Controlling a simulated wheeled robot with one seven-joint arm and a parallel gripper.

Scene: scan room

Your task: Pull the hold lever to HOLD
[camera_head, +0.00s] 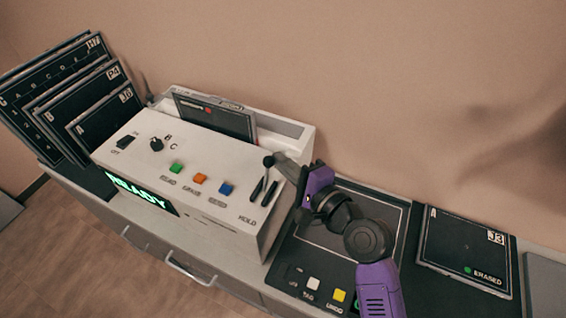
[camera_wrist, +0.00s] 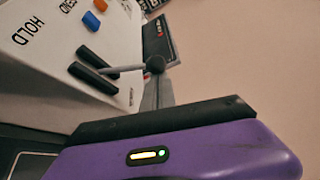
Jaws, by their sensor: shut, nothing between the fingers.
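The hold lever (camera_head: 268,161) rises from two dark slot pieces at the right end of the white console (camera_head: 225,210), near the printed word HOLD. It has a grey shaft and a round black knob. In the wrist view the knob (camera_wrist: 154,65) stands just beyond my fingers, and its shaft slants to the dark slots at left. My purple gripper (camera_head: 283,159) is shut and empty, with its grey fingers beside the knob on its right. In the wrist view my gripper (camera_wrist: 158,80) overlaps the knob's line of sight. I cannot tell whether they touch.
Green, orange and blue buttons (camera_head: 226,188) and a lit READY display (camera_head: 142,194) are on the console. A dark plate (camera_head: 215,118) stands in its back slot. Plates lean at left (camera_head: 100,120). A plate marked J3 (camera_head: 464,252) lies at right. The wall is behind.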

